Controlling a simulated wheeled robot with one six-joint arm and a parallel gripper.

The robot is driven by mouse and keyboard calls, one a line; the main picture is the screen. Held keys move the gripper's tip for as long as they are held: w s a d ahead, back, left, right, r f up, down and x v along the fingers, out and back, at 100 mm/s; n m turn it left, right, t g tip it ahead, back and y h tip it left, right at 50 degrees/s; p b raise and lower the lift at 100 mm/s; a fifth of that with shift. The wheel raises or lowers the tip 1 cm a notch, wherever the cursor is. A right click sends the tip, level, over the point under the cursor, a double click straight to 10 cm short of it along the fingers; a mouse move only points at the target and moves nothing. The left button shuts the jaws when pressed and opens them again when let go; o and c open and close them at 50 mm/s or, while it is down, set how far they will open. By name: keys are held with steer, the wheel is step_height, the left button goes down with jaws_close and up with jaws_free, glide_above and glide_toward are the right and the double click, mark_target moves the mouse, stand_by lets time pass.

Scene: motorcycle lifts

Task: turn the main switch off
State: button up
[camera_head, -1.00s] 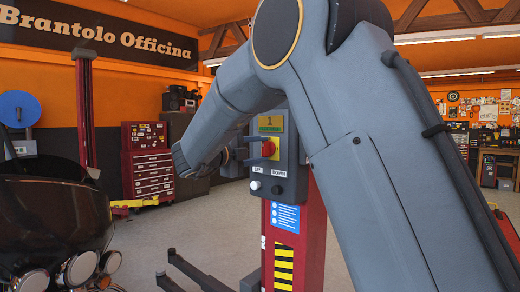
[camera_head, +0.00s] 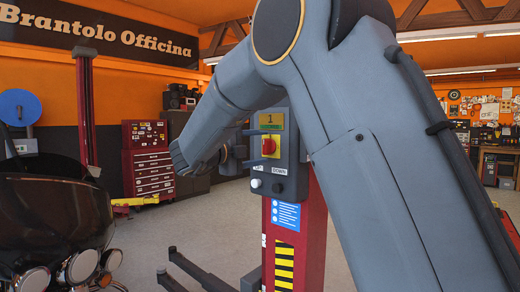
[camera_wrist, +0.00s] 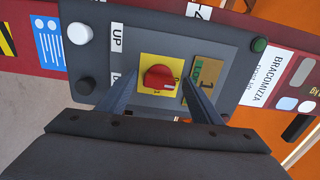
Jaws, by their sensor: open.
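The main switch is a red rotary knob (camera_wrist: 158,77) on a yellow plate, set in a grey control box (camera_wrist: 226,58). In the wrist view its grip bar lies roughly across the picture; its small marks are too small to read. The knob (camera_head: 268,146) also shows in the head view, on the box's front. My gripper (camera_wrist: 159,79) is open, with one finger on each side of the knob and visible gaps between. Whether the fingers reach the knob's depth cannot be told.
A white button (camera_wrist: 80,33) labelled UP and a black button (camera_wrist: 86,85) sit on the box beside the switch. The box hangs on a red lift post (camera_head: 312,230). A dark motorcycle (camera_head: 45,215) stands at the left. A red tool cabinet (camera_head: 148,165) stands behind.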

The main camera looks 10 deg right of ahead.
steer(key=b+v, duration=0.2)
steer(key=v, duration=0.5)
steer(key=shift+a, duration=0.15)
steer(key=w+a+f+n+t+y, duration=0.1)
steer(key=w+f+n+t+y, duration=0.3)
steer(key=f+n+y, duration=0.95)
steer(key=s+f+n+g+y, duration=0.1)
steer(key=s+f+n+g, duration=0.2)
steer(key=s+f+n, duration=0.45)
steer(key=s+d+f+n+g, duration=0.2)
steer(key=s+f, duration=0.4)
steer(key=s, duration=0.3)
steer(key=s+d+f+n+g, duration=0.3)
steer(key=s+f+g, duration=0.2)
steer(key=s+f, duration=0.2)
steer(key=s+d+f+n+g, duration=0.2)
steer(key=s+f, duration=0.5)
steer(key=s, duration=0.4)
steer(key=shift+s+d+n+g, duration=0.3)
steer(key=shift+s+d+g, duration=0.15)
steer(key=shift+g, duration=0.35)
